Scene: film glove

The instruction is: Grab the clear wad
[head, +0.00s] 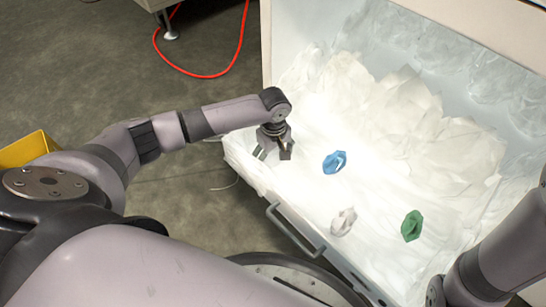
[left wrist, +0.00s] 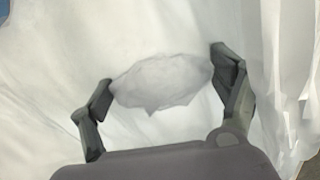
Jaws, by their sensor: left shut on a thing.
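The clear wad (left wrist: 162,80) is a pale, crumpled, see-through lump in the left wrist view, spanning between the two fingertips. My left gripper (left wrist: 165,84) is shut on it, with one finger at each end. In the head view my left gripper (head: 272,153) points down over the left part of the white film in the bin. The wad cannot be made out there against the pale film and the fingers. My right arm comes in at the lower right of the head view, and its gripper is out of frame.
A blue wad (head: 334,162), a green wad (head: 412,226) and a greyish-white wad (head: 343,222) lie on the film in the white bin. A grey handle (head: 296,230) runs along the bin's near edge. A yellow box (head: 27,148) stands at the far left.

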